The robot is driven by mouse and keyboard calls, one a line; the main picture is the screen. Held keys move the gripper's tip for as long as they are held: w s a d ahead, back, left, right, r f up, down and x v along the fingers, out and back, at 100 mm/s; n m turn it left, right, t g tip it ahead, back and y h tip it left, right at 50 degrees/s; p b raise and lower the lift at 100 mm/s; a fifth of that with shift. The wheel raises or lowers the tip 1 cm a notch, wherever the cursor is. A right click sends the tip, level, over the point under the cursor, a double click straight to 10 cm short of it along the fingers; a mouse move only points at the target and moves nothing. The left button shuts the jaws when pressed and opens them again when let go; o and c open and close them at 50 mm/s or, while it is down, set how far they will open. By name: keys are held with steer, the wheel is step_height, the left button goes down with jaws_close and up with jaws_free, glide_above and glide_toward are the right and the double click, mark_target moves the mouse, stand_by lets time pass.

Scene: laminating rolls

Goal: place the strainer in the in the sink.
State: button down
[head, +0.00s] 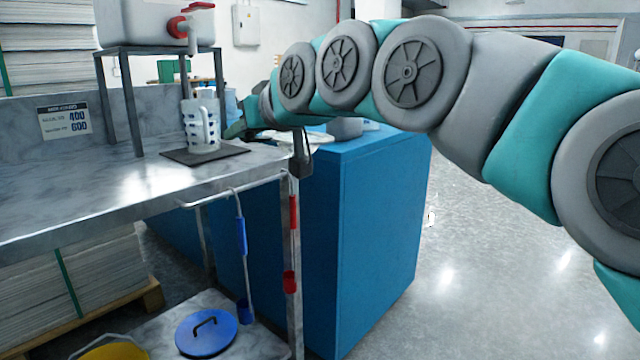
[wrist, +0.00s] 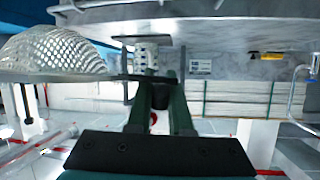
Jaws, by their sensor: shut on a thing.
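In the wrist view the strainer (wrist: 55,52) is a pale mesh bowl at the upper left, its dome up in the picture. A dark, thin handle runs from it to the right, to my gripper (wrist: 158,78). My gripper is shut on this handle, and the bowl hangs out to the left of the fingers. In the head view my arm reaches to the back left, past the corner of the worktop; my gripper and the strainer are not clearly made out there. I cannot make out a sink in either view.
A grey worktop (head: 80,205) holds a white jug (head: 203,125) on a dark mat (head: 190,156). A white container (head: 150,22) with a red tap stands above on a metal stand (head: 133,100). A blue cabinet (head: 370,225) stands beside it. The floor at right is clear.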

steer(key=w+d+f+m+t+h, duration=0.1)
steer(key=w+d+f+m+h, duration=0.1)
steer(key=w+d+f, duration=0.3)
steer(key=w+d+f+m+t+h, duration=0.1)
steer(key=w+d+f+m+h, duration=0.2)
steer(key=d+f, duration=1)
steer(key=w+d+f+m+t+h, duration=0.1)
steer(key=w+d+f+m+h, duration=0.2)
steer(key=f, duration=2.6)
steer(key=w+d+h, duration=0.1)
steer(key=w+d, duration=0.3)
steer(key=d, duration=0.2)
steer(key=shift+d, duration=0.25)
steer(key=shift+f, duration=0.1)
step_height(320, 180, up, 2)
steer(key=shift+r+p, duration=0.1)
steer(key=shift+p, duration=1)
